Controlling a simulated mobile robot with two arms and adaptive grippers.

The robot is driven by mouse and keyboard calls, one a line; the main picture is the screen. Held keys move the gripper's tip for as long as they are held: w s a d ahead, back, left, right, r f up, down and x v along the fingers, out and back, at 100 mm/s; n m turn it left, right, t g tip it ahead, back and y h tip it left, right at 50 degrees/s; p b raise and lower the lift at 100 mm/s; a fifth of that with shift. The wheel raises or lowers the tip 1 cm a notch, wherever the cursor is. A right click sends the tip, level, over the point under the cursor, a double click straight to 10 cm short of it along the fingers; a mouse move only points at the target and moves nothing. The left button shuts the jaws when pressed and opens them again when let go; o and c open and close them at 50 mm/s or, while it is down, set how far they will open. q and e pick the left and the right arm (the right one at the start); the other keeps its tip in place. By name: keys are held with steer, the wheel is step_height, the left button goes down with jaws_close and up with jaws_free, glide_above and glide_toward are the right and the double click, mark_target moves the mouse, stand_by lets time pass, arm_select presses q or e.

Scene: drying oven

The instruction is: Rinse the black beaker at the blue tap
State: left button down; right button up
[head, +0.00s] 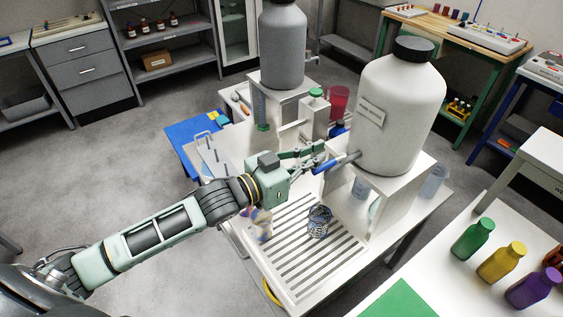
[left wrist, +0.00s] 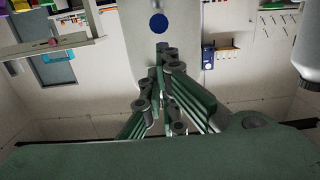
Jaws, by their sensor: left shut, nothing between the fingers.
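A small beaker with a dark net-like pattern (head: 320,221) stands on the slatted drain rack (head: 292,275); it seems to be the black beaker. The blue tap (head: 326,166) sticks out from the lower side of a big white bottle with a black cap (head: 398,115), above and behind the beaker. My left gripper (head: 318,152) is shut and empty, with its fingertips close to the tap; I cannot tell whether they touch. In the left wrist view the closed fingers (left wrist: 164,72) point at a pale surface with a blue round spot (left wrist: 157,23). My right gripper is out of view.
The white bottle stands on a white stand (head: 405,180). A grey bottle (head: 282,45) stands on another stand behind. A pale patterned vessel (head: 262,224) is on the rack's left, below my wrist. Green, yellow and purple bottles (head: 502,262) stand on the front right table.

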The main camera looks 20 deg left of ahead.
arm_select(q)
steer(key=r+b+v, duration=0.1)
steer(key=b+v, duration=0.2)
steer(key=v, duration=0.7)
steer(key=shift+s, duration=0.15)
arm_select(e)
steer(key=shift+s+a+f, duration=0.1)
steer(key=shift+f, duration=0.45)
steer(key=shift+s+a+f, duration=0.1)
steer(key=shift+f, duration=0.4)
arm_select(q)
steer(key=shift+a+r, duration=0.1)
steer(key=shift+a, duration=0.05)
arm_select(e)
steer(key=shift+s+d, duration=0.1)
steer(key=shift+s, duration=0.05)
